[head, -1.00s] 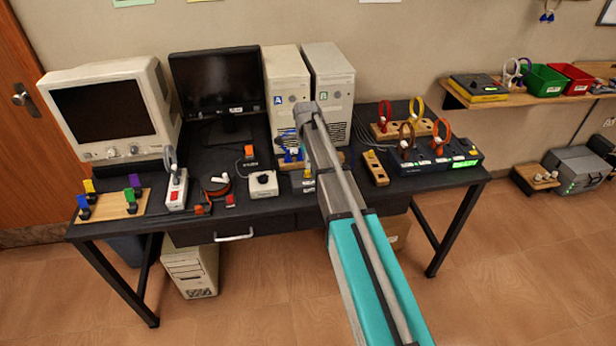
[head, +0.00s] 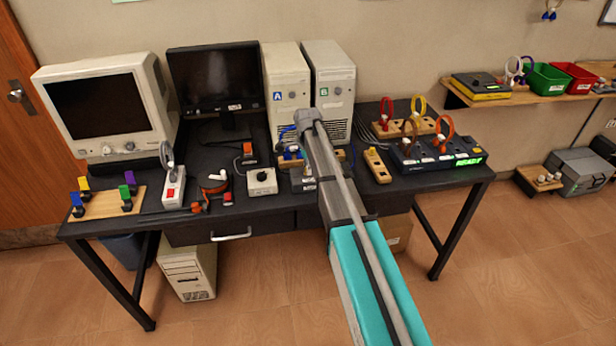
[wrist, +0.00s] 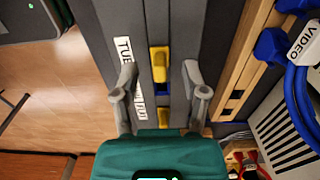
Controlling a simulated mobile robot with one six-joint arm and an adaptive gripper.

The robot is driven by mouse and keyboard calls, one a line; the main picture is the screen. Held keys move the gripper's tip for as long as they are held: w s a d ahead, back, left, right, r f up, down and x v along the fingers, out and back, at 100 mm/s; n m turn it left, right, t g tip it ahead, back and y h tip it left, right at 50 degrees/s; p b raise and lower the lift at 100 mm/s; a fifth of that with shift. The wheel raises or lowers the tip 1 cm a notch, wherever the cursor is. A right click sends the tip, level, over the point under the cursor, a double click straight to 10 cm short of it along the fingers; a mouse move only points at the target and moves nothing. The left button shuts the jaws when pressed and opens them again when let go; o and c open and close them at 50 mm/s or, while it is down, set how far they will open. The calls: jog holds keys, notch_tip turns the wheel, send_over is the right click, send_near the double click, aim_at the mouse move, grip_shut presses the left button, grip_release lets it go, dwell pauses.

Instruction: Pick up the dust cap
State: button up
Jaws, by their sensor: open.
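In the wrist view my gripper (wrist: 160,75) is open, with its two grey fingers apart over a dark grey unit (wrist: 110,15). A small yellow block-like piece (wrist: 159,64), which may be the dust cap, sits on the unit between the fingertips. No finger visibly touches it. A blue part shows just below it, and a second yellow piece (wrist: 167,118) is nearer my gripper's palm, partly hidden. In the head view my arm hides the gripper and most of this spot on the desk.
A white label lies left of the yellow piece. A wooden rack (wrist: 245,65) and a blue VIDEO cable (wrist: 298,90) are on the right. On the desk (head: 262,207), a white box (head: 262,181) and a wooden block (head: 376,165) flank my arm. Two computer towers stand behind.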

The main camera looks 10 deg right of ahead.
jog(key=shift+f, duration=0.4)
dwell(0.3)
grip_shut()
